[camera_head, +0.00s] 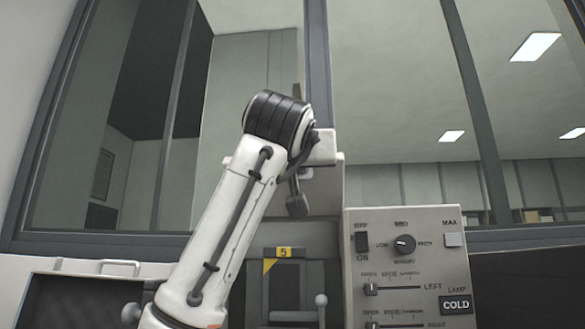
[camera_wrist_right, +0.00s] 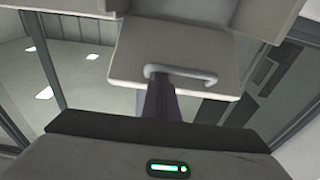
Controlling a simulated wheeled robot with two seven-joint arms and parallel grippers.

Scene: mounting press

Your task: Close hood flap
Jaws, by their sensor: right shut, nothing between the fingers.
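In the head view, one white arm with a black-banded joint rises from the bottom to the middle. Its hand is largely hidden behind that joint, as is most of the flap area. My left gripper is not in view.
A beige control panel (camera_head: 425,219) with a knob, sliders and a COLD sign stands right of the arm. A yellow tag marked 5 (camera_head: 285,253) sits on the frame. Another handle (camera_head: 98,264) is at lower left. Windows fill the background.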

